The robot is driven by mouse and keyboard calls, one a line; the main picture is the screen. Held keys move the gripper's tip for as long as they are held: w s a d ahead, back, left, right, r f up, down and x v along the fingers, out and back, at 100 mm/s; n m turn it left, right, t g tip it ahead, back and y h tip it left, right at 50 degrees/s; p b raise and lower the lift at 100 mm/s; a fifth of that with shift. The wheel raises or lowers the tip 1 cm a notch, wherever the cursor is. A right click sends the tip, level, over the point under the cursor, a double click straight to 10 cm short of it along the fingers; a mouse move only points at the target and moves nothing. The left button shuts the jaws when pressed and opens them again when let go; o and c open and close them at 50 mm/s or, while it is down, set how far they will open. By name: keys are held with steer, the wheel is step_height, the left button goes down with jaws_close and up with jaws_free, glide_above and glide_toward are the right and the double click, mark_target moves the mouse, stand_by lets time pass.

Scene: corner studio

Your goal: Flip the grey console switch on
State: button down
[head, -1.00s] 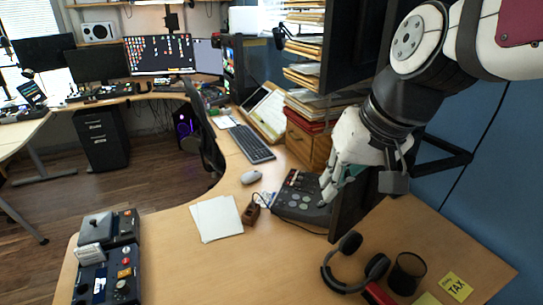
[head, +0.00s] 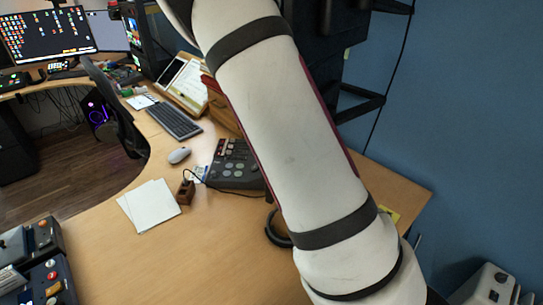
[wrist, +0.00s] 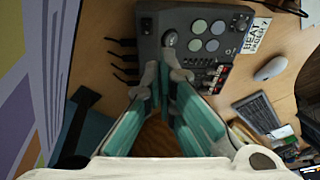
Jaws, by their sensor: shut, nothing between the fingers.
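The grey console (head: 232,165) lies on the desk, partly behind my arm in the head view. In the wrist view the grey console (wrist: 212,15) is at the top, with round pads, small knobs, a row of red and white controls and a rounded grey knob or lever (wrist: 170,39). I cannot tell for sure which control is the switch. My gripper (wrist: 166,76) has teal-padded fingers; it is shut and empty. Its tips are at the console's near edge, just below the rounded control in the picture; contact is unclear. The gripper is hidden in the head view.
A printed card (wrist: 257,36), a mouse (wrist: 270,69) and a keyboard (wrist: 257,112) lie beside the console. Cables leave its left side in the wrist view. White paper (head: 150,205), a small brown block (head: 186,192) and headphones (head: 276,235) are on the desk.

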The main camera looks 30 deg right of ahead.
steer(key=shift+g, duration=0.3)
steer(key=x, duration=0.4)
steer(key=d+x, duration=0.1)
steer(key=x, duration=0.4)
steer(key=s+d+x, duration=0.1)
steer(key=x, duration=0.3)
steer(key=shift+d+f, duration=0.15)
steer(key=shift+f, duration=0.65)
steer(key=shift+s+f, duration=0.2)
steer(key=shift+f, duration=0.25)
steer(key=shift+s+a+b, duration=0.15)
steer(key=shift+a+b, duration=0.15)
